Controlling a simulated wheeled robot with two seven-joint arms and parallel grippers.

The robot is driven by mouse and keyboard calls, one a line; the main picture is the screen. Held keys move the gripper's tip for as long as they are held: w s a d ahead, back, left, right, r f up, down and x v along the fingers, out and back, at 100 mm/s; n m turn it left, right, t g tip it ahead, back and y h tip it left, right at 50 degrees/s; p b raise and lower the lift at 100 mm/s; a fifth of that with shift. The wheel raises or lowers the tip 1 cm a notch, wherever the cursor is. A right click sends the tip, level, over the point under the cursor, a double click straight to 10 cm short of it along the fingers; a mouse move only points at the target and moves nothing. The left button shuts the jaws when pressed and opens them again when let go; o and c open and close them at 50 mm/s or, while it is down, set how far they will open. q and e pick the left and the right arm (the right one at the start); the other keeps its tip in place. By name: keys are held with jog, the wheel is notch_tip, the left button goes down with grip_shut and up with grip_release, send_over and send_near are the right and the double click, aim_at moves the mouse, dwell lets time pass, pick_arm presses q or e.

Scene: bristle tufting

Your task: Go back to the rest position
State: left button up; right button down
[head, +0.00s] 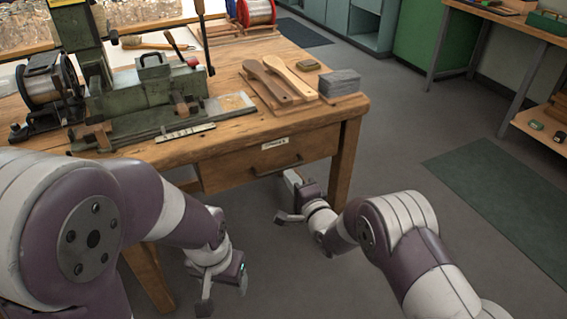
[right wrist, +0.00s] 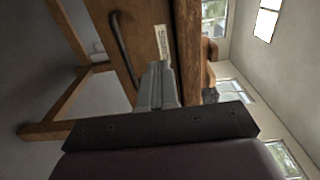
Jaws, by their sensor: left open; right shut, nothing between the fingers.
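My left gripper (head: 240,279) hangs low in front of the workbench (head: 190,152), over the floor, with its jaws open and nothing seen in them. My right gripper (head: 291,180) is in front of the bench drawer (head: 268,160), just below its handle in the head view. In the right wrist view its fingers (right wrist: 157,82) are together and empty, pointing toward the drawer front between the dark handle (right wrist: 124,48) and the label. I cannot tell the exact gap to the drawer. The drawer looks closed. Both grippers are below the bench top.
On the bench stand a green tufting machine (head: 150,90), a wire spool (head: 48,84), wooden brush blanks (head: 290,76) and a grey block (head: 339,82). The bench's front right leg (head: 345,160) is close to my right arm. A green mat (head: 500,185) lies on open floor at right.

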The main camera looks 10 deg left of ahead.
jog(key=s+d+f+n+g+h, duration=0.75)
jog(key=s+d+f+n, duration=0.2)
jog(key=d+f, duration=0.2)
jog(key=s+d+r+n+g+h, duration=0.2)
jog(key=s+d+r+g, duration=0.1)
jog(key=s+d, duration=0.5)
jog(key=s+d+r+n+g+h, duration=0.1)
jog(key=s+d+r+g, duration=0.35)
jog(key=s, duration=0.65)
jog(key=d+r+t+p, duration=0.1)
jog(key=d+r+p, duration=0.1)
jog(key=r+p, duration=1.2)
jog(key=s+d+r+m+p, duration=0.1)
jog(key=d+r+p, duration=0.1)
jog(key=r+p, duration=1.3)
notch_tip(320, 180, up, 4)
jog(key=shift+f+t, duration=0.15)
jog(key=shift+t, duration=0.25)
